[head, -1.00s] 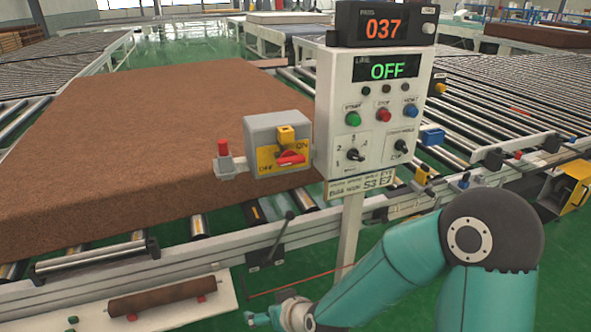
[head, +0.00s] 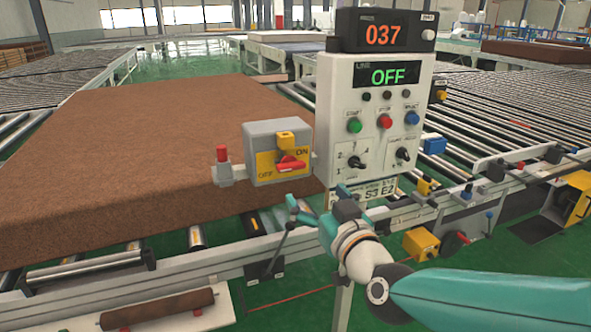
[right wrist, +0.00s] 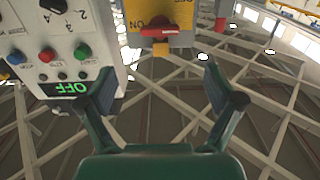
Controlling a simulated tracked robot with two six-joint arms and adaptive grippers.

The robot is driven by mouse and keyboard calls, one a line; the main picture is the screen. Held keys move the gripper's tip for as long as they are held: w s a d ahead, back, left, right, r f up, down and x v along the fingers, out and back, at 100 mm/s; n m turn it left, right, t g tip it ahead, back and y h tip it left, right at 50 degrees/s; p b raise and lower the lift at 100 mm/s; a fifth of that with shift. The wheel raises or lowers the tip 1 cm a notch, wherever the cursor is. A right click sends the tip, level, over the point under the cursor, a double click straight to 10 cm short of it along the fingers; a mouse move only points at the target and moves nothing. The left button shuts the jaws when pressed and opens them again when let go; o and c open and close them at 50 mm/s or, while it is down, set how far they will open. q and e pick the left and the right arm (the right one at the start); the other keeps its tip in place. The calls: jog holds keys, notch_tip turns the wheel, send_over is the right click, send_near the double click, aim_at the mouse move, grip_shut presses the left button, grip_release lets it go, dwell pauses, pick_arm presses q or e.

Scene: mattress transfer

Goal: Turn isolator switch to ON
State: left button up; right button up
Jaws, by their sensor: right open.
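The isolator switch is a grey box (head: 262,134) with a yellow plate marked OFF at lower left and ON at upper right. Its red handle (head: 291,166) lies nearly level; I cannot tell exactly which mark it points to. A yellow piece sits above the handle. In the right wrist view the handle (right wrist: 160,24) is at the top centre, on the yellow plate. My right gripper (head: 319,207) is open and empty, below and slightly right of the switch, apart from it. It also shows in the right wrist view (right wrist: 164,95), fingers spread. My left gripper is out of view.
The control panel (head: 335,100) stands just right of the switch, its display reading OFF, with buttons and knobs. A red knob on a grey bracket (head: 222,160) juts out left of the switch. A brown mattress (head: 130,150) lies on rollers behind.

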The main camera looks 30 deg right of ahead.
aim_at(293, 168)
jog(key=p+x, duration=0.1)
jog(key=x, duration=1.1)
jog(key=shift+f+p, duration=0.1)
jog(key=shift+p, duration=0.2)
